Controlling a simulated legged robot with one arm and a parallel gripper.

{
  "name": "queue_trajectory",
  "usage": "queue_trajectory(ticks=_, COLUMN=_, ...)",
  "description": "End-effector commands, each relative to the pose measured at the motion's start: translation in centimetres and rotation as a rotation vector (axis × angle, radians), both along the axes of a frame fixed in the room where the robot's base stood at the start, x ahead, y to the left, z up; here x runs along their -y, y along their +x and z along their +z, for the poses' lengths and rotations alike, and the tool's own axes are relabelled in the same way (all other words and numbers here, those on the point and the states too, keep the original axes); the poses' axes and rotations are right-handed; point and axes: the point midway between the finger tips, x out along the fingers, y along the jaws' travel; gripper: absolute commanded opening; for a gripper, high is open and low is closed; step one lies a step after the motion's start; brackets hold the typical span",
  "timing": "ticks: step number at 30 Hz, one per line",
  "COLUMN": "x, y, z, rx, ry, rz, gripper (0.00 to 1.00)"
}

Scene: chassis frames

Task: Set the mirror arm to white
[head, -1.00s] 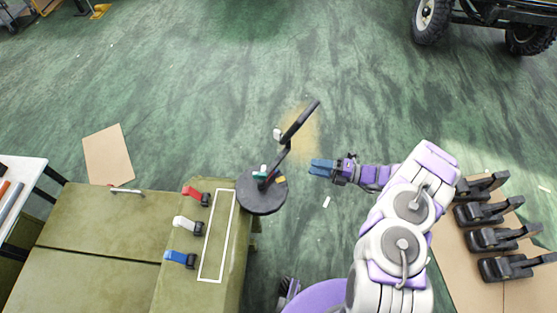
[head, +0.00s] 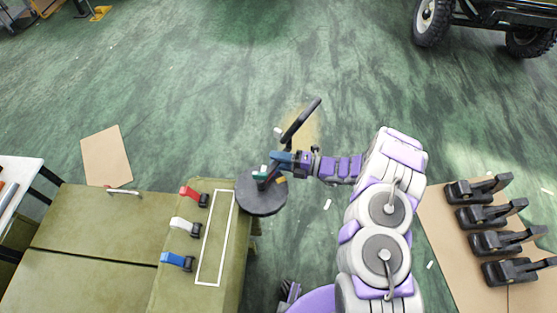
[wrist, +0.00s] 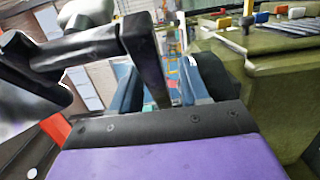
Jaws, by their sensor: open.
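The black mirror arm (head: 301,121) rises at a slant from a round black base (head: 262,205) at the bench's right edge. Small white (head: 264,168), teal (head: 259,176) and yellow (head: 281,180) marks sit around its foot. A white piece (head: 279,131) shows beside the arm higher up. My gripper (head: 281,160) is at the lower part of the arm, coming from the right. In the wrist view my blue fingers (wrist: 155,85) are open, with a black bar of the arm (wrist: 143,60) between them. I cannot tell whether they touch it.
The green bench (head: 95,230) carries red (head: 195,196), white (head: 185,226) and blue (head: 177,261) handled levers beside a white-outlined strip (head: 216,238). Several black devices (head: 498,213) lie on cardboard at right. Open floor (head: 200,110) lies beyond the bench.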

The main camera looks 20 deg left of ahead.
Motion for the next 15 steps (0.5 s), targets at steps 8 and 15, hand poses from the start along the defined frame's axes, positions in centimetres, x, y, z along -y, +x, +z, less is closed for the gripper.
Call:
queue_trajectory(ticks=8, x=0.03, y=0.02, z=0.02, rx=0.001, ry=0.0, rz=0.0, gripper=0.34)
queue_trajectory(ticks=15, x=0.03, y=0.03, z=-0.02, rx=0.0, ry=-0.001, rz=0.0, gripper=0.11)
